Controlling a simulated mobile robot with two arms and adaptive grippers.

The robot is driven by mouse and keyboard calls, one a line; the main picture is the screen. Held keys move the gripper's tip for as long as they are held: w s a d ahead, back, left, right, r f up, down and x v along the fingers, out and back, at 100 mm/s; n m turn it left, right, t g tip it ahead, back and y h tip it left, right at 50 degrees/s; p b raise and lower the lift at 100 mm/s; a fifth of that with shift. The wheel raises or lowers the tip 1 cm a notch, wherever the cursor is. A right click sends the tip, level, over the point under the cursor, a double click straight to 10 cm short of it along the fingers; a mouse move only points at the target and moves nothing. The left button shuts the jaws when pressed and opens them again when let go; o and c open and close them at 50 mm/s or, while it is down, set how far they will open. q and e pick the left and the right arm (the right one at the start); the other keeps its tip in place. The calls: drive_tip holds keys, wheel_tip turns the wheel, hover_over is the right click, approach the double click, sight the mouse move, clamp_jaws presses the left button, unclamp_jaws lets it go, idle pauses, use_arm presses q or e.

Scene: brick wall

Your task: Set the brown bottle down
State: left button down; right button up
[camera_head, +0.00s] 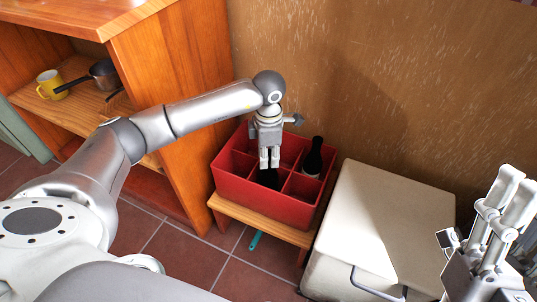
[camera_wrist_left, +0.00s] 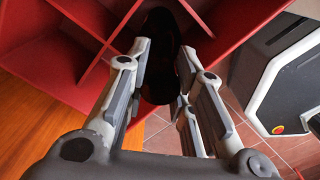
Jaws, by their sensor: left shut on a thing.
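A dark, nearly black bottle (camera_head: 269,178) is between the fingers of my left gripper (camera_head: 269,163), low in a front compartment of the red crate (camera_head: 258,205). Most of this bottle is hidden by the gripper and the crate walls. In the left wrist view the gripper's fingers (camera_wrist_left: 163,75) are shut on the dark bottle (camera_wrist_left: 160,45), beside red dividers. I cannot tell whether its base touches the crate floor. A second dark bottle (camera_head: 314,158) stands upright in a compartment at the right. My right gripper (camera_head: 515,185) is at the far right, away from the crate; its opening is unclear.
The crate stands on a low wooden bench (camera_head: 245,219) against the wall. A wooden shelf (camera_head: 190,90) with a yellow mug (camera_head: 50,84) and a saucepan (camera_head: 103,74) is at the left. A cream cabinet (camera_head: 385,215) is close at the right. Other compartments look empty.

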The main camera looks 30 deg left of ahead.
use_arm(q)
drive_tip(key=c, duration=1.2)
unclamp_jaws()
drive_tip(key=shift+c, duration=0.2)
